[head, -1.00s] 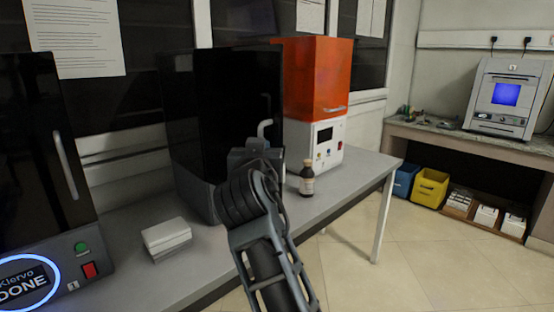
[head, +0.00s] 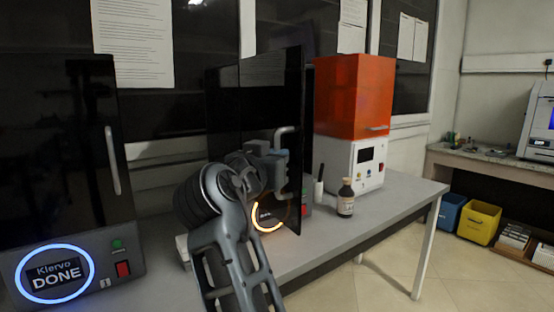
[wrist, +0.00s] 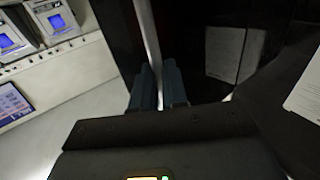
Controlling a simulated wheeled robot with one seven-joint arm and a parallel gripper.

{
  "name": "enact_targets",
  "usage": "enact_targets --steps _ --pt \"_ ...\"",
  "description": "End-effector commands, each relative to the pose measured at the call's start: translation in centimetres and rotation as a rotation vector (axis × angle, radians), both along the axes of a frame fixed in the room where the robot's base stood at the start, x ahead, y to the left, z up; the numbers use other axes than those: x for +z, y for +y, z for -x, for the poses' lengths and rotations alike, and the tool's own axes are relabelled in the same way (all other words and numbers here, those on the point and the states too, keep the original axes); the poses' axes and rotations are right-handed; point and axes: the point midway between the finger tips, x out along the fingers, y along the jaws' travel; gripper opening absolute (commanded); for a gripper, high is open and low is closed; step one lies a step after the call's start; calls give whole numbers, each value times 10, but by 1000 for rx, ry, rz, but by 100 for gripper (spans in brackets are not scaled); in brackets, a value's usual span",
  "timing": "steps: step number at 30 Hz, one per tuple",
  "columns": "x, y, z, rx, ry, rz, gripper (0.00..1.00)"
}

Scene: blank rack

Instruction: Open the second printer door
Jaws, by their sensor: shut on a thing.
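The second printer (head: 222,110) is the dark one in the middle of the bench, with a glowing orange ring on its base. Its glossy black door (head: 262,100) stands out at an angle from the body, its right edge nearer to me. My gripper (head: 279,158) is shut on the door's handle (head: 284,133) near that right edge. In the wrist view the handle bar (wrist: 149,35) runs down between the two fingers (wrist: 158,88). My arm hides part of the printer's base, and the inside of the printer is not visible.
Another black printer (head: 68,150) with a blue ring reading DONE stands at left. A brown bottle (head: 345,200) stands on the bench (head: 400,200) right of the door, near an orange-topped machine (head: 352,95).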

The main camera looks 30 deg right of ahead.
Motion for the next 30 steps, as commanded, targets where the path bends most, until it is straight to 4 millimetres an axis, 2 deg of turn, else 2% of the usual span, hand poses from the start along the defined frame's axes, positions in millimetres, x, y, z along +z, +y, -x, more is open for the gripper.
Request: enact_targets --steps 2,3,11,23,30 --pt "3 4 -7 23 -6 3 0" --pt "3 4 -7 23 -6 3 14" --pt "2 3 -5 19 -5 4 38" --pt "1 3 -3 14 -2 3 38" --pt "0 27 15 18 -5 4 38"
